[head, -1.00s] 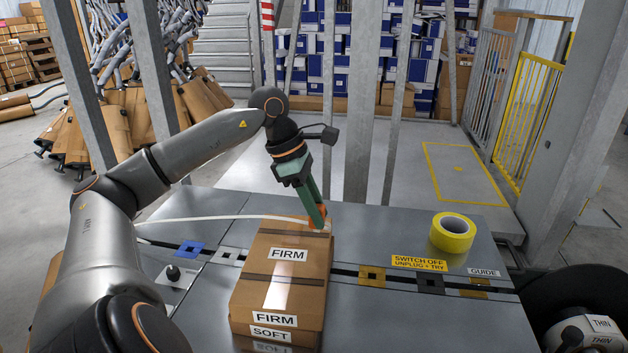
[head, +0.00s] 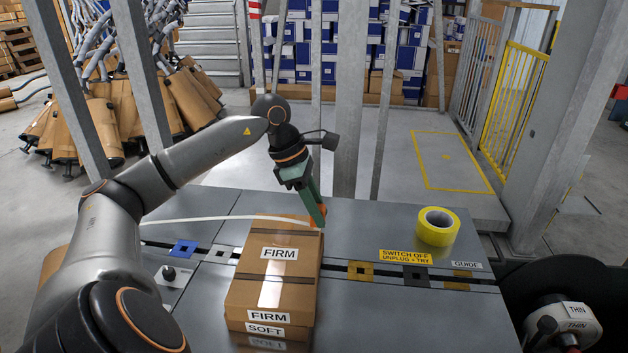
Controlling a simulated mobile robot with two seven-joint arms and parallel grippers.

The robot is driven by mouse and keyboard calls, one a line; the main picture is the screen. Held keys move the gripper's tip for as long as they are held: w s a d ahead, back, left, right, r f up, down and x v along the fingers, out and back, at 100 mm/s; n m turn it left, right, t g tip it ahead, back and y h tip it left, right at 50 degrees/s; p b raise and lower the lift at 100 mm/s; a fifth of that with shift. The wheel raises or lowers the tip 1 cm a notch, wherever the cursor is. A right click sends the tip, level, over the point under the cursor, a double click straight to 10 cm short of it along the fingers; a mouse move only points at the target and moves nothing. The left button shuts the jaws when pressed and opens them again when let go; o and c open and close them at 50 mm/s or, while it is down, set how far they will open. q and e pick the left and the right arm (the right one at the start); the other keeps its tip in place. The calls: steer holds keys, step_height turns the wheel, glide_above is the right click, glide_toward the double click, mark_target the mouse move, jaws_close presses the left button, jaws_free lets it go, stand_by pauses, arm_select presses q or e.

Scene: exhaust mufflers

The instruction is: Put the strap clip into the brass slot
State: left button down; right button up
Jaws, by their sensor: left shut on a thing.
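My left gripper (head: 317,218) is above the far right corner of the cardboard box, its green fingers pointing down. It is shut on a small orange piece, which looks like the strap clip (head: 309,218), mostly hidden by the fingers. A white strap (head: 215,217) runs from the left to it, over the table. A brass plate (head: 361,270) with a dark square hole lies on the table's dark groove, right of the box. Another brass-coloured plate (head: 458,281) lies further right, by the GUIDE label. My right gripper is not in view.
The cardboard box (head: 272,285) with FIRM and SOFT labels stands between the gripper and the near table edge. Blue (head: 185,248), silver (head: 222,252) and dark (head: 415,277) plates share the groove. Yellow tape (head: 437,227) lies at right. The table's far middle is clear.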

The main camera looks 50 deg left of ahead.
arm_select(q)
steer(key=w+d+p, duration=0.3)
steer(key=w+p, duration=0.1)
steer(key=w, duration=0.1)
steer(key=b+x, duration=0.4)
steer(key=x, duration=0.6)
steer(key=shift+w, duration=0.35)
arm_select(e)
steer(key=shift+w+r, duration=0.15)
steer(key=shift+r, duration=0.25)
arm_select(q)
steer(key=shift+r+b, duration=0.1)
steer(key=shift+b, duration=0.2)
steer(key=shift+f+b, duration=1.15)
steer(key=shift+f, duration=0.85)
steer(key=shift+f+b, duration=0.35)
steer(key=shift+b, duration=0.1)
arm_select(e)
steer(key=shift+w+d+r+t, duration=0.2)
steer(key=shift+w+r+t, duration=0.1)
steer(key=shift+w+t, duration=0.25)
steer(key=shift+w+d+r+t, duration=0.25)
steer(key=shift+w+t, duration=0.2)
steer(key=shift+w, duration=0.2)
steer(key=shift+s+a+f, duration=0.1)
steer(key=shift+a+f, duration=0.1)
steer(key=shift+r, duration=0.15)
